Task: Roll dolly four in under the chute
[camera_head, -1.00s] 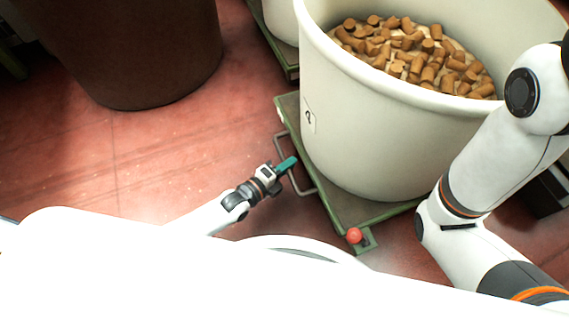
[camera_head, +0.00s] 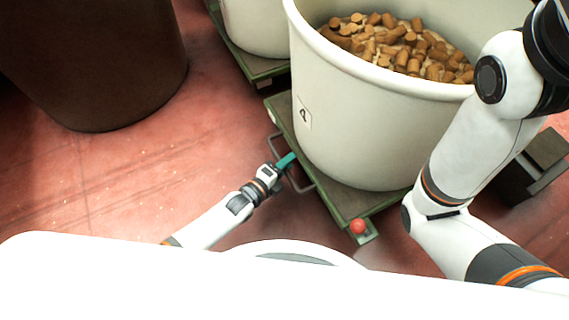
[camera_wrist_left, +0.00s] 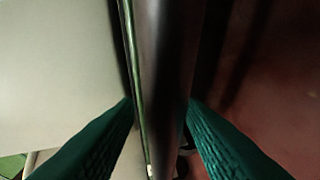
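A green dolly (camera_head: 338,198) carries a large cream tub (camera_head: 345,140). The tub's small white label (camera_head: 304,115) bears one dark mark that I cannot read surely. A grey bar handle (camera_head: 299,188) sticks out from the dolly's near left side, and a red knob (camera_head: 358,226) sits at its near corner. My left gripper (camera_head: 285,161), with teal fingers, is at this handle. In the left wrist view a dark bar (camera_wrist_left: 163,70) runs between the fingers, which close against both its sides. My right gripper is out of view. I cannot make out a chute.
Cork stoppers (camera_head: 400,45) fill the tub. Another cream tub (camera_head: 255,25) on a green dolly stands behind it. A big brown barrel (camera_head: 95,65) stands at upper left. A dark object (camera_head: 530,165) is at right. The red floor (camera_head: 120,180) at left is clear.

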